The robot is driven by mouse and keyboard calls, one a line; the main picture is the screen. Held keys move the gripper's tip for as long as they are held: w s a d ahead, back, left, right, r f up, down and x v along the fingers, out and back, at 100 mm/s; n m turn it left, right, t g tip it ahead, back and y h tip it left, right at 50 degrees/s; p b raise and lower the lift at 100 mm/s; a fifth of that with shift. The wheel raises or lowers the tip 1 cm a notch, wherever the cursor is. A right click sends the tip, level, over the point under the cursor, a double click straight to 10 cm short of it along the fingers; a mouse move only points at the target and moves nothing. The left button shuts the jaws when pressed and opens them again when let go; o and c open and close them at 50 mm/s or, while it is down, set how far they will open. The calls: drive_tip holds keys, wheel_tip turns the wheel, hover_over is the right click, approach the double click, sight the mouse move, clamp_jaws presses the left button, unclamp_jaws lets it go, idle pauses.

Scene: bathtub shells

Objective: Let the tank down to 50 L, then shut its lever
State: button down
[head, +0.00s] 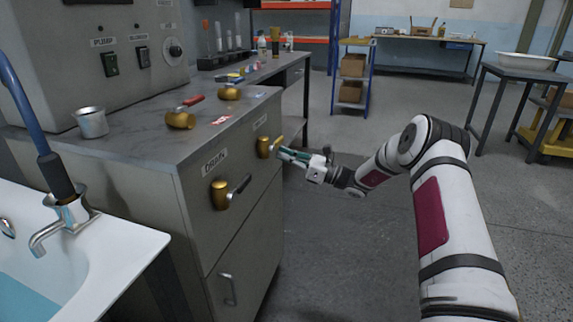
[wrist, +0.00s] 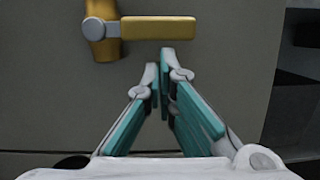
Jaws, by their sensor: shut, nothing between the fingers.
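A brass valve (head: 263,146) with a yellow lever (wrist: 158,28) sits on the grey cabinet front under a small label I cannot read. In the wrist view the lever lies level, pointing right from its grey pivot. My gripper (head: 282,152) is shut and empty, with its fingertips (wrist: 160,62) just below the lever; I cannot tell if they touch it. A second brass valve (head: 219,195) with a dark grey lever (head: 239,187) sits nearer, under a DRAIN label (head: 214,161). A white tub (head: 128,245) holds blue water (head: 22,296) at lower left. No volume reading is legible.
On the worktop (head: 150,146) stand a metal cup (head: 91,122) and a loose brass valve with a red handle (head: 181,119). A control panel (head: 125,50) stands behind them. A steel tap (head: 62,222) overhangs the tub. The floor (head: 330,235) right of the cabinet is clear.

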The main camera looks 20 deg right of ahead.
drive_tip(key=shift+r, duration=0.15)
drive_tip(key=shift+w+d+r+n, duration=0.1)
drive_tip(key=shift+w+r+n, duration=0.05)
drive_tip(key=shift+r+n, duration=0.5)
drive_tip(key=shift+f, duration=0.15)
